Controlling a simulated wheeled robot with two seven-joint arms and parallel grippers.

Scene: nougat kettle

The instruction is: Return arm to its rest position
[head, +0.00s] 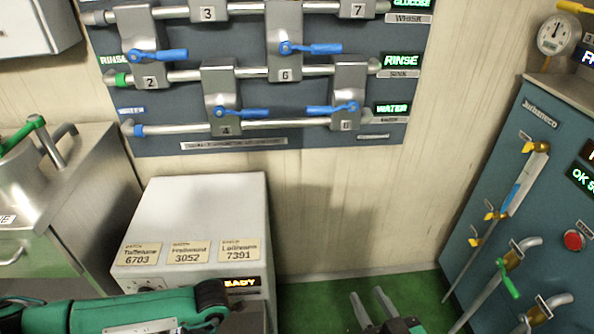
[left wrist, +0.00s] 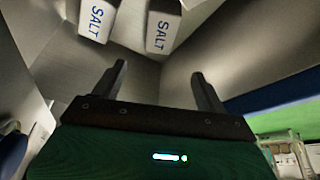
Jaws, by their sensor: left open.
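My right gripper (head: 368,294) shows at the bottom of the head view, over the green floor. Its two fingers stand apart with nothing between them. My left arm crosses the lower left of the head view, but its gripper is not visible there. In the left wrist view my left gripper (left wrist: 160,80) is open, with nothing between its fingers. Two white blocks marked SALT, one at left (left wrist: 97,20) and one at right (left wrist: 163,28), lie beyond the fingertips against grey metal surfaces.
A white cabinet (head: 200,205) with number labels stands behind my left arm. A steel unit (head: 70,190) is at the left. A blue panel with pipes and blue-handled valves (head: 240,90) hangs on the wall. A blue machine (head: 530,190) with levers stands at right. Green floor (head: 310,305) is open between.

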